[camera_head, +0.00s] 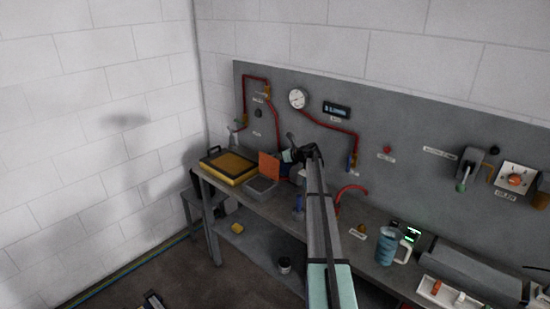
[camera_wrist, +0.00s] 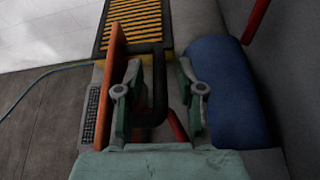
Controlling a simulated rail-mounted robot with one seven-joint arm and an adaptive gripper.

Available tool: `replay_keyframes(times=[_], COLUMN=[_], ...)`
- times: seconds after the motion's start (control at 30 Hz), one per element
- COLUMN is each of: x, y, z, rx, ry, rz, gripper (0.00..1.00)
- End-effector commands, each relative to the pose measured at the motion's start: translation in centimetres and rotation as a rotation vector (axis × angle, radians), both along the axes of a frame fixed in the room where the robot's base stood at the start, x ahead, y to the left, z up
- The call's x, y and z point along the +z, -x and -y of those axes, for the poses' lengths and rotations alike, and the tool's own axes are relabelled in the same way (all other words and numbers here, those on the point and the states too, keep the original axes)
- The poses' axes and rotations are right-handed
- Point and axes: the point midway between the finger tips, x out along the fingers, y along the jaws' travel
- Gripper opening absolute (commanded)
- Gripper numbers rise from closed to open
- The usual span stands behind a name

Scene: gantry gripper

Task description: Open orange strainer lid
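The orange strainer lid (camera_head: 268,166) stands upright at the back of a grey box-shaped strainer (camera_head: 261,187) on the bench. In the wrist view the lid (camera_wrist: 114,62) shows nearly edge-on, left of my gripper (camera_wrist: 160,95). A black bent handle (camera_wrist: 160,82) beside the lid lies between my two fingers. The fingers are spread, with a gap on the handle's right side; whether the left finger touches the lid or handle I cannot tell. In the head view my gripper (camera_head: 289,155) is just right of the lid, partly hidden by my arm.
A yellow-and-black tray (camera_head: 229,166) sits left of the strainer. A blue cylinder (camera_wrist: 222,92) lies close to my right finger. Red pipes (camera_head: 326,126) and a gauge (camera_head: 298,98) are on the grey panel behind. A blue mug (camera_head: 388,246) stands farther right.

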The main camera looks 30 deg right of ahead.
Motion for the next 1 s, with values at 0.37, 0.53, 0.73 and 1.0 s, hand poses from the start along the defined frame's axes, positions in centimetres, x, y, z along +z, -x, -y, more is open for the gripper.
replay_keyframes(times=[0.37,0.53,0.73,1.0], x=[2.7,3.7,4.4,4.5], y=[6.9,8.7,9.6,9.6], z=[2.4,3.1,3.6,3.6], rx=[-0.004,-0.002,-0.002,-0.001], ry=[0.006,0.003,0.002,0.002], rz=[-0.005,-0.002,-0.001,0.0], gripper=[0.39,0.39,0.39,0.39])
